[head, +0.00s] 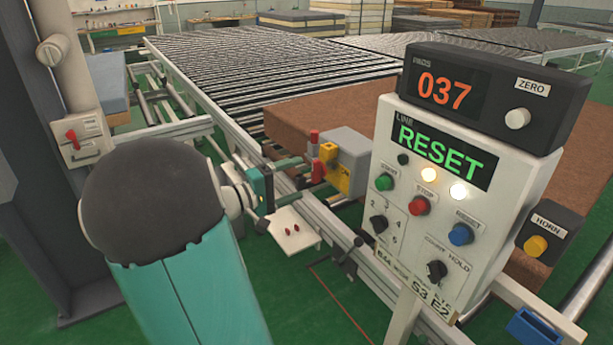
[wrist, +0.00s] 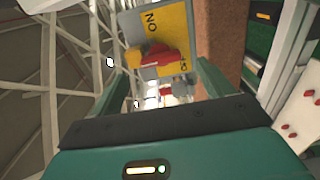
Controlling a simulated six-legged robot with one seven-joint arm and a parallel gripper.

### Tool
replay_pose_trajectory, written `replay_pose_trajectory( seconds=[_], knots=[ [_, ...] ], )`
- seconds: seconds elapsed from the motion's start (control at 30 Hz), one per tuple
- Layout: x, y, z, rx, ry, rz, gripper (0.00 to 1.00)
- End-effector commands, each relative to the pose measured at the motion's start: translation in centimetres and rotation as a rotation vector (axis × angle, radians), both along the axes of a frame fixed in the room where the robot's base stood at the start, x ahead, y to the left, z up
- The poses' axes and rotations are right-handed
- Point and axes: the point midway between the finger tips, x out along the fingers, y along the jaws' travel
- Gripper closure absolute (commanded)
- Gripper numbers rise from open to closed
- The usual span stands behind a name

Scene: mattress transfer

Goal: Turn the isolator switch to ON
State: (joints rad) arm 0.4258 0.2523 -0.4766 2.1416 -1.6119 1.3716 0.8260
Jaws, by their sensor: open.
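The isolator switch is a grey box (head: 349,150) with a yellow plate on the side of the conveyor frame in the head view. In the wrist view its yellow plate (wrist: 175,22) carries ON at the top and OFF at the lower right. Its red handle (wrist: 152,56) lies across the plate, with one end close to OFF. My gripper (head: 285,178) is open, just left of the box. In the wrist view my gripper's fingers (wrist: 152,75) stand apart, with the handle ahead between them. I cannot tell whether a finger touches it.
A small white plate (head: 294,229) with red spots is below my gripper. A brown mattress (head: 290,112) lies on the roller conveyor (head: 225,65). Another red-handled switch (head: 71,138) is on the left column.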

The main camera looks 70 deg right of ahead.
Motion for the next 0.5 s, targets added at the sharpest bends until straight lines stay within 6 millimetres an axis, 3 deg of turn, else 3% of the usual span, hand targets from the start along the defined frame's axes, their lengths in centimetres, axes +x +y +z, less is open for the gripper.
replay_pose_trajectory(
  seconds=[0.3, 0.5],
  knots=[
    [4.4, 5.0, 0.0, 0.0, 0.0, 0.003, 0.2],
    [5.5, 6.2, 0.0, 0.001, 0.001, 0.001, 0.2]
  ],
)
